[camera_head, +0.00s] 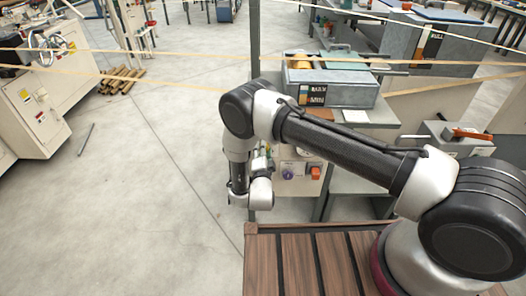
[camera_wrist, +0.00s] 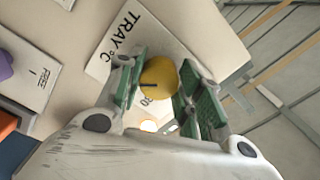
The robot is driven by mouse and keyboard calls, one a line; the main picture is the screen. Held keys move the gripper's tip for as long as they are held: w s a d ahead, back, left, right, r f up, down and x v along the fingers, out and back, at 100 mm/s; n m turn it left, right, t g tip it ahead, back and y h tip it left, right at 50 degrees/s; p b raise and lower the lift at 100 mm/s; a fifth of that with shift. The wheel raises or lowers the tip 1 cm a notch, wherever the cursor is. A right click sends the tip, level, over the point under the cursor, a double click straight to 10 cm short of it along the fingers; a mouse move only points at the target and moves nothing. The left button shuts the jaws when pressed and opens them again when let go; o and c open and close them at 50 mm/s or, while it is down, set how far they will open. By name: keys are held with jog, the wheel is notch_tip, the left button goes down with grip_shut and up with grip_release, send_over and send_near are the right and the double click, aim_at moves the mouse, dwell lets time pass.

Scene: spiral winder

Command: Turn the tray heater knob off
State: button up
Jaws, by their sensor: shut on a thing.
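The tray heater knob (camera_wrist: 160,78) is yellow and round with a dark pointer mark, in the middle of the wrist view. It sits on a panel beside a white label (camera_wrist: 121,40) reading "TRAY °C". Its mark lies close to a printed number that looks like 30; the rest of the scale is hidden. My gripper (camera_wrist: 157,86) has its green-padded fingers on both sides of the knob and is shut on it. In the head view my wrist hangs at the left of the control box (camera_head: 291,187), and the yellow knob cannot be made out there.
A purple knob (camera_head: 289,172) and an orange switch (camera_head: 315,173) are on the same box; the purple knob also shows in the wrist view (camera_wrist: 5,66). A pale round light (camera_wrist: 149,126) is below the yellow knob.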

jog(key=shift+n, duration=0.3)
jog(key=n, duration=2.7)
jog(key=shift+d, duration=0.3)
jog(key=shift+n, duration=0.3)
jog(key=o, duration=1)
jog(key=shift+o, duration=0.2)
